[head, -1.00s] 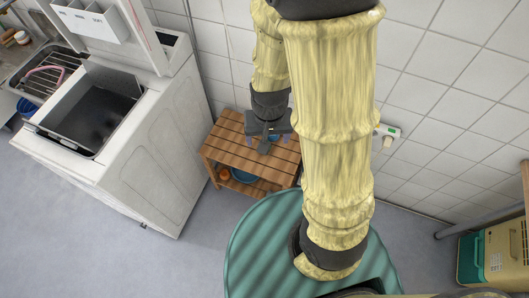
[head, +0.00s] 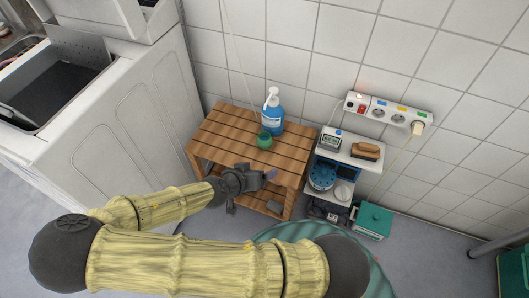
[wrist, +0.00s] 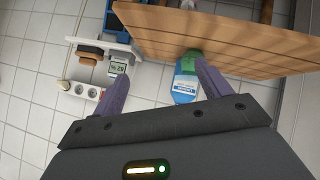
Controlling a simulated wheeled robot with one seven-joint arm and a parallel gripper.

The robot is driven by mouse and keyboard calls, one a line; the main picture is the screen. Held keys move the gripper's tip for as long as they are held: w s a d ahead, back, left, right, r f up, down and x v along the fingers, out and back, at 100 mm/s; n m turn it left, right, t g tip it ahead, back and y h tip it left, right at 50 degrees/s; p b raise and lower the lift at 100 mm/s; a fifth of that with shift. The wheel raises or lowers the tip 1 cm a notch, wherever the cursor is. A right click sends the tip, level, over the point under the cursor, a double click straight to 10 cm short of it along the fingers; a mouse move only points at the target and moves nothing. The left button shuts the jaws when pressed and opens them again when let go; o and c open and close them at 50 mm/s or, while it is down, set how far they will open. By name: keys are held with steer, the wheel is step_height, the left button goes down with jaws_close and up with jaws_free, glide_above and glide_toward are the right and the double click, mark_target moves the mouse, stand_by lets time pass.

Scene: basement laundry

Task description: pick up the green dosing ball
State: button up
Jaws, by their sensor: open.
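The green dosing ball (head: 264,140) sits on the slatted wooden table (head: 215,138), just in front of a blue spray bottle (head: 271,117) with a white head. My gripper (head: 268,176) is at the table's front edge, nearer to me than the ball and apart from it. In the wrist view my gripper (wrist: 160,85) is open with nothing between its fingers. The ball (wrist: 192,56) shows there beyond the right finger, in front of the blue bottle (wrist: 185,85), partly hidden by the finger.
A small white shelf (head: 350,148) right of the table holds a digital timer (head: 330,142) and a brush (head: 366,151). A power strip (head: 388,110) is on the tiled wall. A white washing machine (head: 120,120) stands at the left. A teal box (head: 373,220) is at the right.

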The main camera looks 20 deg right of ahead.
steer(key=w+a+t+b, duration=0.1)
steer(key=a+t+b, duration=0.1)
steer(key=w+a+f+t+b, duration=0.1)
steer(key=w+a+t, duration=0.1)
steer(key=shift+f+n+t+b, duration=0.15)
steer(key=shift+n+t+b, duration=0.15)
steer(key=shift+b, duration=0.05)
steer(key=b, duration=0.5)
glide_toward(262, 145)
steer(key=x, duration=0.5)
steer(key=shift+w+d+f, duration=0.1)
steer(key=shift+w+d, duration=0.2)
steer(key=shift+w, duration=0.1)
